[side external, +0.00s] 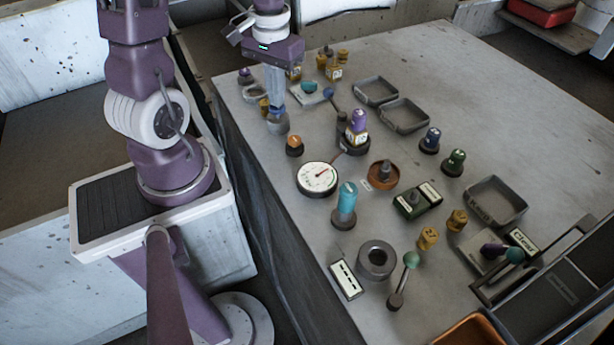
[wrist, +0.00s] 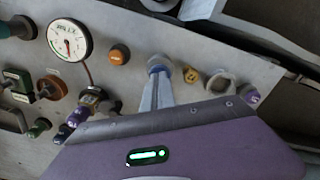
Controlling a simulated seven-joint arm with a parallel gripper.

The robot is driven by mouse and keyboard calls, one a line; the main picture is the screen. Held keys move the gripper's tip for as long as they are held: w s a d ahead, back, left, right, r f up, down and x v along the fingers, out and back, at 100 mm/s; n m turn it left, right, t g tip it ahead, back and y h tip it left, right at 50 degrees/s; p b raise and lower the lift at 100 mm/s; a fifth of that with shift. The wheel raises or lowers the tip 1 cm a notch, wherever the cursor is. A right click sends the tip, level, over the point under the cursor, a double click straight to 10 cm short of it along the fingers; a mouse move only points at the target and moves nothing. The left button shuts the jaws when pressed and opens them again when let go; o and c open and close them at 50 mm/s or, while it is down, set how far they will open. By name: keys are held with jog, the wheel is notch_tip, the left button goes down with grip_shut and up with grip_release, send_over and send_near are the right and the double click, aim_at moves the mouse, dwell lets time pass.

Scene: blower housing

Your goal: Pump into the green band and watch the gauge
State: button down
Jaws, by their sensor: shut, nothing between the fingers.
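The round white gauge (side external: 317,177) lies face up on the bench; it also shows in the wrist view (wrist: 69,39). My gripper (side external: 277,108) is shut and empty, fingers pointing down. Its tips are at the top of a blue-grey round knob (side external: 278,124), which also shows at the fingertips in the wrist view (wrist: 160,64). I cannot tell whether they touch. The knob's lower part is partly hidden in the wrist view.
An orange-topped button (side external: 294,145) stands between the knob and the gauge. A teal-topped post (side external: 345,205), a purple-topped part (side external: 357,124) and an orange dish-like part (side external: 383,174) stand nearby. Grey trays (side external: 404,115) lie behind. The far right of the bench is clear.

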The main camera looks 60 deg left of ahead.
jog(key=shift+f, duration=0.15)
jog(key=shift+f, duration=0.75)
jog(key=shift+r, duration=0.9)
dwell(0.4)
jog(key=shift+r, duration=3.05)
